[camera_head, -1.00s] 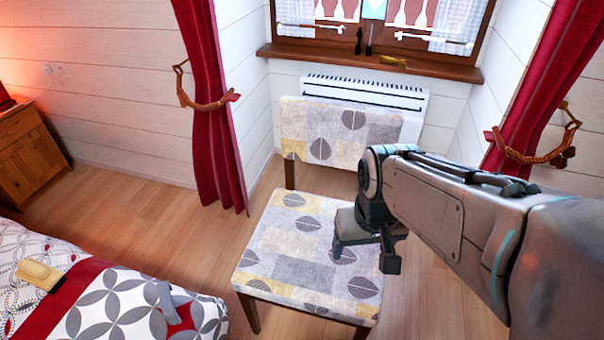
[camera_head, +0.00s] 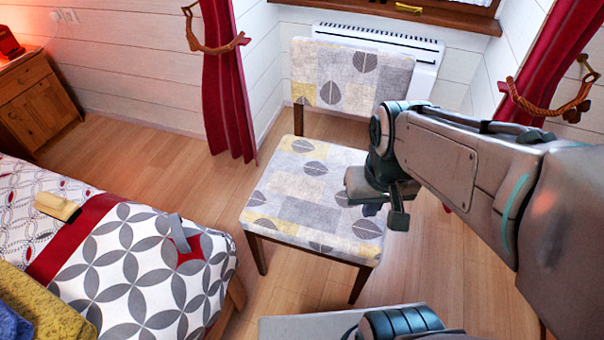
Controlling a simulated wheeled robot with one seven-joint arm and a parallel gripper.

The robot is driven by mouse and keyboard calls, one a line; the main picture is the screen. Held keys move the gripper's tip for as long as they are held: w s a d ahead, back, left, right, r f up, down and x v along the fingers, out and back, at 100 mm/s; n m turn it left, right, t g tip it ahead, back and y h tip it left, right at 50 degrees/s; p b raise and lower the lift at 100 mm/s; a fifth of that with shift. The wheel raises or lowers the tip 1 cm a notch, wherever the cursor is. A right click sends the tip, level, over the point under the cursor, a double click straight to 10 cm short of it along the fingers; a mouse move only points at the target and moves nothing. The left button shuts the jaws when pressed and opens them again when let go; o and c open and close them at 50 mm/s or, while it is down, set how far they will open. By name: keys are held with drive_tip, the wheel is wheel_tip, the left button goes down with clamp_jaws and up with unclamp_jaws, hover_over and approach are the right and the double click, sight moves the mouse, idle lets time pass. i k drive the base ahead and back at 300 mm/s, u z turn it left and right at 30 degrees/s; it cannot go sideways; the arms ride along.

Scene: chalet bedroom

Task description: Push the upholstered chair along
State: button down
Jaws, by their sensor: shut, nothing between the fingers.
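The upholstered chair (camera_head: 300,195) has a pale seat and backrest with grey and yellow patches and dark leaf shapes, on brown wooden legs. Its backrest (camera_head: 345,75) is toward the window wall and its seat faces my body. My gripper (camera_head: 385,212) is shut and empty, over the right side of the seat. I cannot tell whether it touches the chair. My wrist and forearm hide the seat's back right corner and part of the right side.
A white heater (camera_head: 425,50) stands behind the backrest, under the window. Red curtains hang left (camera_head: 228,80) and right (camera_head: 560,50). A bed (camera_head: 130,270) lies to the left, close to the chair's front left leg. Bare wooden floor (camera_head: 150,155) shows between bed and wall.

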sight(299, 201)
drive_tip(key=k, duration=0.85)
drive_tip(key=z, duration=0.65)
drive_tip(key=i, duration=1)
drive_tip(key=u, duration=0.65)
